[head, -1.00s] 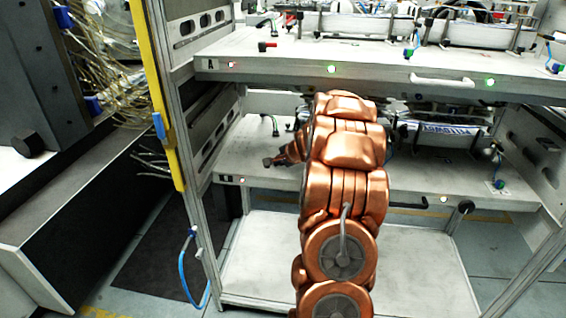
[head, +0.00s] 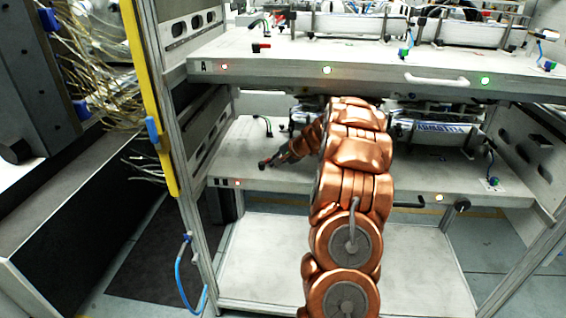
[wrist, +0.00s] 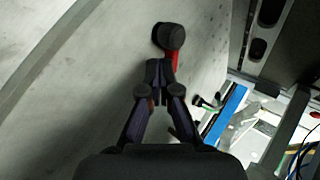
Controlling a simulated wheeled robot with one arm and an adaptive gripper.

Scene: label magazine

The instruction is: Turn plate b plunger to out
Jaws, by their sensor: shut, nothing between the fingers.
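Plate B (head: 400,185) is the lower pale shelf, with its label partly unclear at the front left. Its plunger (head: 262,165) is small and dark with a touch of red, near the plate's left front. In the wrist view the plunger has a round black knob (wrist: 171,37) and a red bar (wrist: 174,60). My gripper (head: 271,160) reaches it from the right. In the wrist view my gripper (wrist: 160,70) is shut and empty. Its tips are right beside the red bar, just below the knob; I cannot tell whether they touch.
Plate A (head: 370,80) is above, with a similar red-and-black plunger (head: 261,47) and a white handle (head: 437,80). A yellow post (head: 150,100) stands left. A thin hose (head: 264,124) rises behind plate B's plunger.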

